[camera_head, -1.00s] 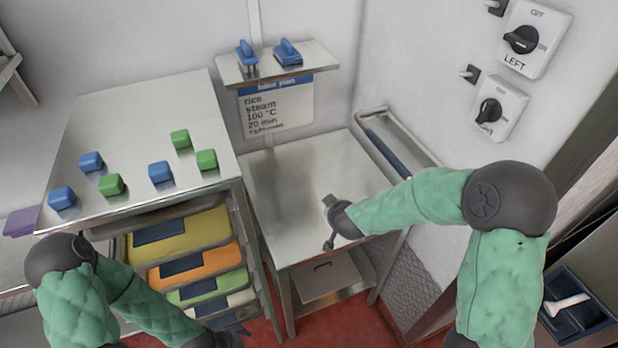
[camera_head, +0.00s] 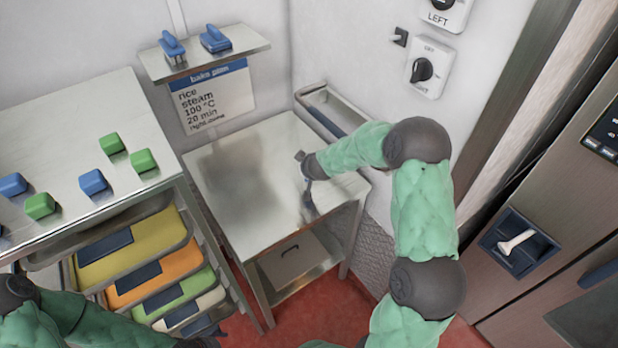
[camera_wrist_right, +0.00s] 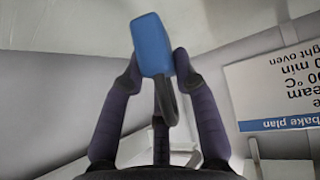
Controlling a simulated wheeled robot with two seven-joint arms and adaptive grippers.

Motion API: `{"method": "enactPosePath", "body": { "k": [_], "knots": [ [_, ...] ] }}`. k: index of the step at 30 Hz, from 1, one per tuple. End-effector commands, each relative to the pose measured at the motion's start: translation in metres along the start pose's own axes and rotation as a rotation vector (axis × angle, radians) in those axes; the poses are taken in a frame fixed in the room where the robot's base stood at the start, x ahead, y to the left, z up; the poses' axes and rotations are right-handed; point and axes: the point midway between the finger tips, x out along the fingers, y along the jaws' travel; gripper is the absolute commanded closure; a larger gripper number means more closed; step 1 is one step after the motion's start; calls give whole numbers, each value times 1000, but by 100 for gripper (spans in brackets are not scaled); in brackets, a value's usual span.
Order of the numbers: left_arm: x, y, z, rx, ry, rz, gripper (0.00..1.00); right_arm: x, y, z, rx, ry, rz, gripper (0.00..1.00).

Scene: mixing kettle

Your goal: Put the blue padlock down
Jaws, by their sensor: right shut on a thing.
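The blue padlock (camera_wrist_right: 153,45) shows in the right wrist view. Its blue body is at the fingertips, and its grey shackle runs down between the fingers. My right gripper (camera_wrist_right: 157,72) is shut on it. In the head view my right gripper (camera_head: 304,182) is over the right part of the steel table (camera_head: 240,165); the padlock cannot be made out there, and I cannot tell its height above the table. My left gripper (camera_head: 208,340) is partly cut off at the bottom edge of the head view, and its fingers are unclear.
A wall shelf (camera_head: 205,55) holds two blue items above a bake plan sign (camera_head: 213,97). A steel counter (camera_head: 75,120) at left carries blue and green blocks, with coloured trays below. A rail (camera_head: 330,108) lies beside the table. The table's left and middle are clear.

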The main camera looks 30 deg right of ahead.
Motion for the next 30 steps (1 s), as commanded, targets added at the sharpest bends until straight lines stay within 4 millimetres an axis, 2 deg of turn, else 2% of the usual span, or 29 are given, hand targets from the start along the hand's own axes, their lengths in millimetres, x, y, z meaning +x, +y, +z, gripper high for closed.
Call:
{"method": "enactPosePath", "body": {
  "k": [1, 3, 11, 18, 30],
  "knots": [
    [5, -2, 0, 0, 0, 0, 19, 9, 2, 3, 1, 0, 1, 100],
    [7, -2, 0, 0, 0, 0, 19, 15, 5, 3, 2, 1, 1, 100],
    [12, -4, -1, 0, 1, 0, 19, 30, 9, 6, 1, 1, 1, 100],
    [34, -12, -2, 0, 0, 0, 19, 51, 6, 23, 1, 1, 0, 100],
    [36, -13, -2, 0, 1, 0, 19, 53, 6, 25, 1, 1, 0, 100]
  ]
}}
